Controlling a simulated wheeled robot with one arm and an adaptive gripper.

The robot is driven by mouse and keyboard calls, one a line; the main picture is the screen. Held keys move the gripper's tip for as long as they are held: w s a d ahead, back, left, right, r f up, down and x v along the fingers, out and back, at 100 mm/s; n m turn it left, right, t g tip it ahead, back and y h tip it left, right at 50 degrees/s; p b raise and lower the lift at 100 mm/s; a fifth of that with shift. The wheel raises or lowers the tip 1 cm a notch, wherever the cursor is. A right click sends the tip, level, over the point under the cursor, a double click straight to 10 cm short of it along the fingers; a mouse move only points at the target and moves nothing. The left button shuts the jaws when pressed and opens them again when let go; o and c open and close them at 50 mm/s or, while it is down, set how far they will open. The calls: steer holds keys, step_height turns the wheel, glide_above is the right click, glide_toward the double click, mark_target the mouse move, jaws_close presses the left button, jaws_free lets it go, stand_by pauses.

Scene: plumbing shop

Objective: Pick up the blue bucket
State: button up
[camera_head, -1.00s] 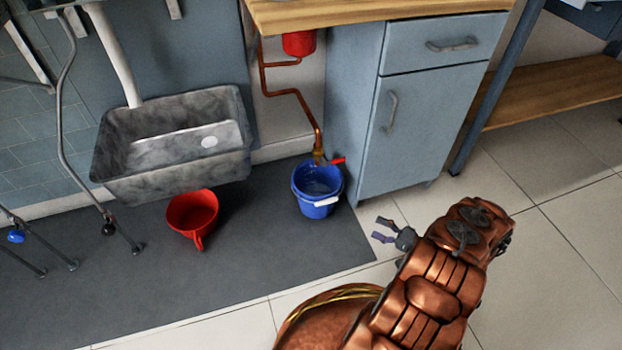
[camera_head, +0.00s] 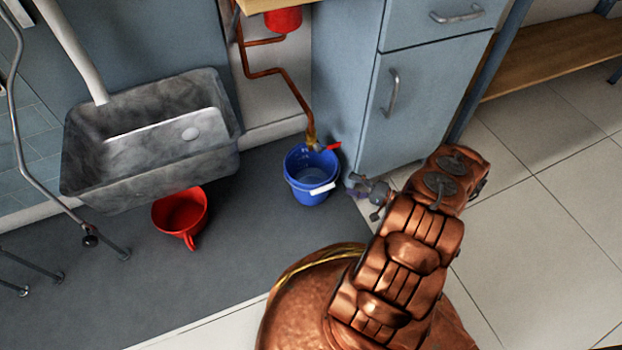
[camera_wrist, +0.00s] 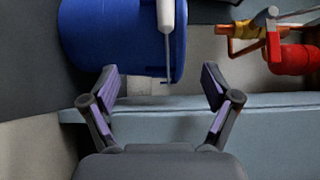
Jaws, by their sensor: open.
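The blue bucket (camera_head: 309,174) stands on the dark grey mat (camera_head: 250,210), below the copper pipe's tap and beside the blue-grey cabinet. It has a white handle grip on its front side. My gripper (camera_head: 362,189) is open and empty, just right of the bucket in the head view and apart from it. In the wrist view the bucket (camera_wrist: 105,38) fills the top left, with its white grip (camera_wrist: 166,15) hanging near its edge. My open fingers (camera_wrist: 162,88) lie below it in that picture, with nothing between them.
The copper pipe with a red-handled tap (camera_head: 312,140) sits right above the bucket; the tap also shows in the wrist view (camera_wrist: 245,30). The cabinet (camera_head: 420,110) stands close at the right.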

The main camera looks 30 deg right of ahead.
steer(key=x, duration=0.1)
steer(key=b+x, duration=0.1)
steer(key=x, duration=0.1)
steer(key=b+x, duration=0.1)
steer(key=shift+w+a+r, duration=0.1)
steer(key=shift+a+r, duration=0.1)
steer(key=shift+r, duration=0.1)
steer(key=shift+c, duration=0.3)
jaws_close()
